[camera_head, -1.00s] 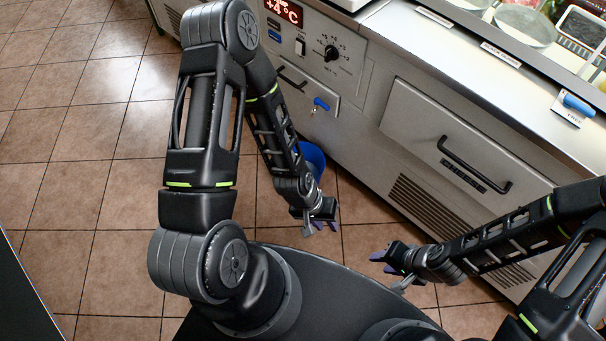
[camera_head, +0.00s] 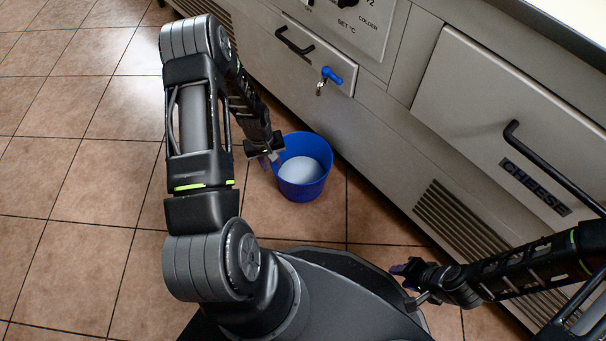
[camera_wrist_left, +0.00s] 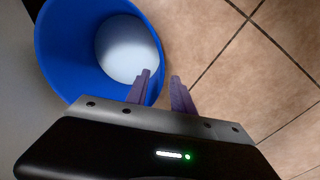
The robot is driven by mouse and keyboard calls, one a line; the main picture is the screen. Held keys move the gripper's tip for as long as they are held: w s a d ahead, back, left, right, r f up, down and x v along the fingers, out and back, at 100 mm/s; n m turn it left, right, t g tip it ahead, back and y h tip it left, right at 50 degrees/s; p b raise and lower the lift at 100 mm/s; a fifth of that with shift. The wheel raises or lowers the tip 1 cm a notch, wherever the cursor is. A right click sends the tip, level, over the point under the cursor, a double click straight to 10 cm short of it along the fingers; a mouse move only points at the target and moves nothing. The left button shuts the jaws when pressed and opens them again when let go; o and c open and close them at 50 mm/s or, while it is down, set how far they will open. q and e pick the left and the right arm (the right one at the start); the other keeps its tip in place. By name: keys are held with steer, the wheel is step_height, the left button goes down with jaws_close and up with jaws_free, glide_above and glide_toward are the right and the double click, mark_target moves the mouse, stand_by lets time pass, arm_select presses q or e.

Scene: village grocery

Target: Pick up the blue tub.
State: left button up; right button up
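The blue tub (camera_head: 303,186) stands upright on the tiled floor close to the counter front, with a pale white round surface inside it. My left gripper (camera_head: 266,158) is at the tub's left rim in the head view. In the left wrist view the tub (camera_wrist_left: 58,62) fills the upper left, and my left gripper (camera_wrist_left: 160,88) is open, its purple fingers apart, one overlapping the tub's rim and the other outside over the floor. I cannot tell whether it touches the rim. My right gripper (camera_head: 405,275) is at the lower right, apart from the tub; its opening is unclear.
The grey counter (camera_head: 345,135) runs diagonally behind the tub. The tiled floor (camera_head: 75,190) to the left is clear.

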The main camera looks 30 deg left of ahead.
arm_select(q)
steer(key=shift+w+d+f+b, duration=0.15)
steer(key=shift+f+b, duration=0.4)
steer(key=shift+f, duration=0.7)
steer(key=f+b, duration=0.2)
steer(key=f, duration=0.1)
steer(key=f+b, duration=0.1)
steer(key=f, duration=0.1)
steer(key=shift+w+d+f, duration=0.15)
steer(key=shift+w, duration=0.15)
steer(key=shift+c, duration=0.4)
jaws_close()
stand_by(0.6)
steer(key=shift+w, duration=0.1)
